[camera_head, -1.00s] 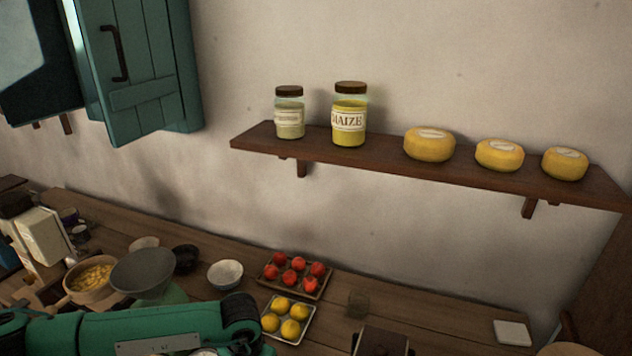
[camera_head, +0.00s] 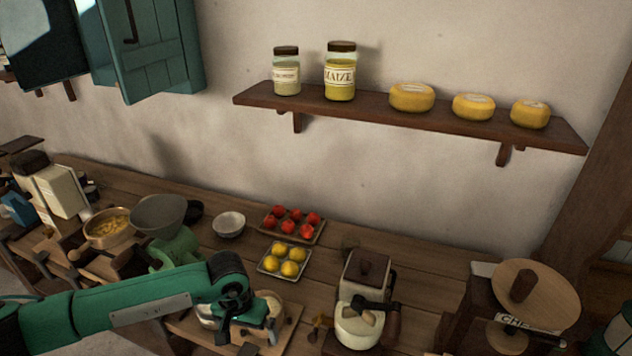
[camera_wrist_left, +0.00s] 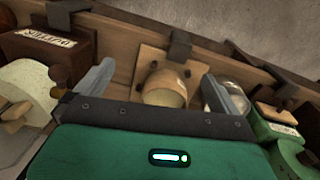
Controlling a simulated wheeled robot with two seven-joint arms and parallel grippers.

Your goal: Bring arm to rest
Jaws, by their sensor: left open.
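My left arm (camera_head: 130,310) is green and comes in from the left over the counter. Its wrist bends down. My left gripper (camera_wrist_left: 155,90) is open and empty in the left wrist view, its two grey fingers spread apart. A round wooden piece (camera_wrist_left: 167,87) on a board shows beyond the gap between the fingers; I see no contact. In the head view the fingertips are hard to make out at the bottom edge. My right gripper is in neither view.
On the counter are a tray of lemons (camera_head: 284,261), a tray of red fruit (camera_head: 291,221), a white bowl (camera_head: 229,224), a green scale (camera_head: 173,245) and a cream pot (camera_head: 357,327). A wall shelf (camera_head: 420,112) holds jars and cheeses. The space above the counter's back is clear.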

